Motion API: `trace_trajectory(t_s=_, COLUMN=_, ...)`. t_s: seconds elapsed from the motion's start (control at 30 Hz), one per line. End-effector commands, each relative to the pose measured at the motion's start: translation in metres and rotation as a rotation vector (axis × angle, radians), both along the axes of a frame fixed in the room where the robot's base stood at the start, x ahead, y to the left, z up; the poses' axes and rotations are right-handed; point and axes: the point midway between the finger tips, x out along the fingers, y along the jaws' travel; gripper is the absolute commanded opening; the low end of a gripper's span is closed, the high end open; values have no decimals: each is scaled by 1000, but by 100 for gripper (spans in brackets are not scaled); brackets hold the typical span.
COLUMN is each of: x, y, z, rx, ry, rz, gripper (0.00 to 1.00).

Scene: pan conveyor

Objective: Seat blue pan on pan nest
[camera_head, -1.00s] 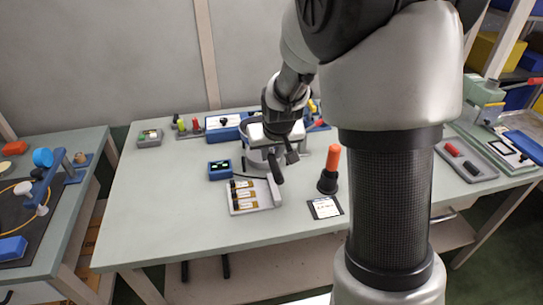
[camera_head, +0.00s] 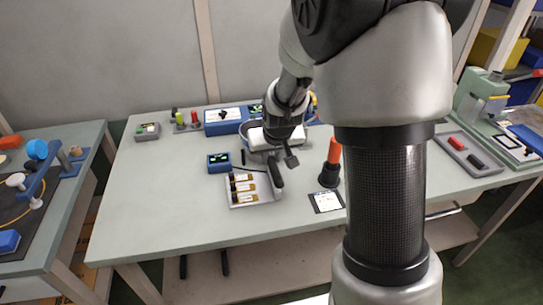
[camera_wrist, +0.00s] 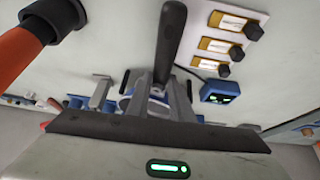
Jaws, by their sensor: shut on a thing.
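My gripper (camera_head: 274,150) hangs over the back middle of the table, and its fingers (camera_wrist: 160,88) are shut. A dark rounded handle (camera_wrist: 167,45) extends from between them in the wrist view; it also shows in the head view (camera_head: 276,176). Blue parts lie between and behind the fingers in the wrist view. A blue-grey curved rim (camera_head: 248,127) shows beside my gripper in the head view and seems to be the blue pan, mostly covered by my gripper. I cannot make out the pan nest.
A white tray with labelled black-knobbed pieces (camera_head: 262,196) is in front of the gripper. A small blue box with green lights (camera_head: 219,162) stands left of it. An orange-handled tool (camera_head: 333,155) stands upright to the right, near a white card (camera_head: 326,202). The table's left front is clear.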

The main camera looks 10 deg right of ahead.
Motion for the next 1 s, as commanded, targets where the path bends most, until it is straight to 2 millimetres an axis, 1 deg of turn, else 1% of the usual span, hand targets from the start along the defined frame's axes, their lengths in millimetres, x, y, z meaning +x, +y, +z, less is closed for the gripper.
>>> trace_trajectory(t_s=1.0, x=5, y=0, z=5, rx=-118, ry=-31, rz=3, gripper=0)
